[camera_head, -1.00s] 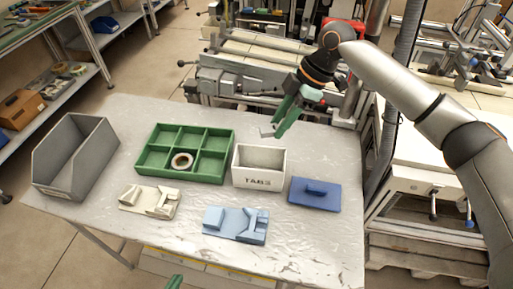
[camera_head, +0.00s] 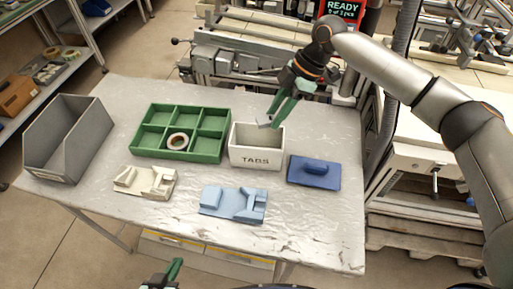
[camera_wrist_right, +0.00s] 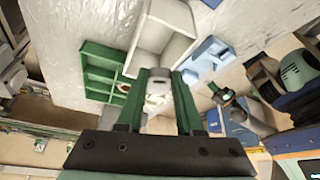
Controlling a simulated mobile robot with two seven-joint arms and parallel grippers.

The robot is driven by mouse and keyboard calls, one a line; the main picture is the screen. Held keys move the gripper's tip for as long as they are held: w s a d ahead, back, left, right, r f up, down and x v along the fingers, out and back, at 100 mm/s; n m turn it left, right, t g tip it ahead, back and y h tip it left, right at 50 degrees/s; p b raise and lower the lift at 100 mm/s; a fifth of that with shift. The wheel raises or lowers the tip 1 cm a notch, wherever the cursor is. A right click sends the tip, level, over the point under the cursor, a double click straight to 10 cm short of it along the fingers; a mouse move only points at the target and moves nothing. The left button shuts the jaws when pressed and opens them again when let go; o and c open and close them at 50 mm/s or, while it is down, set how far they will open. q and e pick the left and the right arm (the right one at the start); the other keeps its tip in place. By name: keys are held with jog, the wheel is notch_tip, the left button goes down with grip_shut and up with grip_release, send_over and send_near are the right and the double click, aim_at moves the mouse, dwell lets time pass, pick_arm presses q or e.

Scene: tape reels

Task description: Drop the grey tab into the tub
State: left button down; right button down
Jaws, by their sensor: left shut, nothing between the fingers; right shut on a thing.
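The grey tab (camera_head: 264,123) is a small light piece at the fingertips of my right gripper (camera_head: 273,120), which is shut on it. The tub (camera_head: 256,157) is a white open box marked TABS. In the head view the tab appears over the tub's rear edge; its exact height is unclear. In the right wrist view, the tab (camera_wrist_right: 160,92) sits between my green fingers, with the white tub (camera_wrist_right: 176,46) beyond them. My left gripper (camera_head: 174,272) is at the bottom edge of the head view, shut and empty, well apart from the tub.
A green divided tray (camera_head: 206,157) holding a tape reel (camera_head: 178,141) stands left of the tub. Cream (camera_head: 145,184) and light blue (camera_head: 233,205) fixtures lie in front. A grey bin (camera_head: 67,140) stands far left.

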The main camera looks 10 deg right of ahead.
jog(key=shift+c, duration=2.4)
grip_release()
jog(key=v, duration=1.2)
jog(key=shift+r+b, duration=0.3)
jog(key=shift+b, duration=0.1)
